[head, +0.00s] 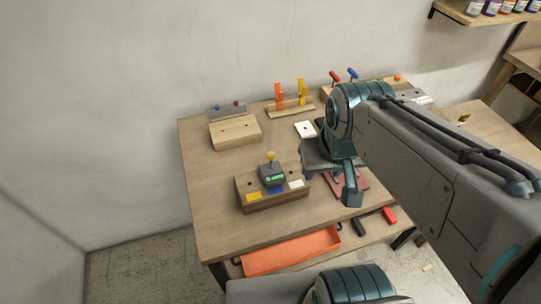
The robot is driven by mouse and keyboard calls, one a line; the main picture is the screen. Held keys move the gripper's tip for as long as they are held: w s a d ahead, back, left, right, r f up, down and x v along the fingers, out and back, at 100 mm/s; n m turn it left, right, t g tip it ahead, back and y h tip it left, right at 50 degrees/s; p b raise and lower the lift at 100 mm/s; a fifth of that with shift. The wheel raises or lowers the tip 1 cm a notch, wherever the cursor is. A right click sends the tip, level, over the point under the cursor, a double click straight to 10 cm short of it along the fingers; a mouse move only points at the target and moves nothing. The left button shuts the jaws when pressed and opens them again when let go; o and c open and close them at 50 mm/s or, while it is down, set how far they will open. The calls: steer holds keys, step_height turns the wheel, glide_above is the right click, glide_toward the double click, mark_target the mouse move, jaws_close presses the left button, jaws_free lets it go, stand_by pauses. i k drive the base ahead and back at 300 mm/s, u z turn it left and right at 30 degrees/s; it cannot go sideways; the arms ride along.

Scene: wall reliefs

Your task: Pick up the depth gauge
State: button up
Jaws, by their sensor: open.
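A small dark grey device with a green display and a yellow knob on top, which looks like the depth gauge (271,174), stands upright on a brown wooden block (270,203) near the front of the workbench. A blue patch shows just under it. My gripper (331,182) is to the right of the gauge, apart from it, over the bench. Its jaws are open and I see nothing between them. My gripper and arm hide part of the bench's right side.
The block also bears a yellow label (253,197) and a white label (296,184). Wooden holders with orange and yellow tools (290,95) line the back of the workbench (215,190). An orange tray (290,251) and a red-headed hammer (388,216) lie below the front edge. The bench's left front is clear.

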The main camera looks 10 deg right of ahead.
mark_target(269, 177)
steer(key=u, duration=1.9)
steer(key=k, duration=0.95)
steer(key=z, duration=0.9)
steer(key=i, duration=0.5)
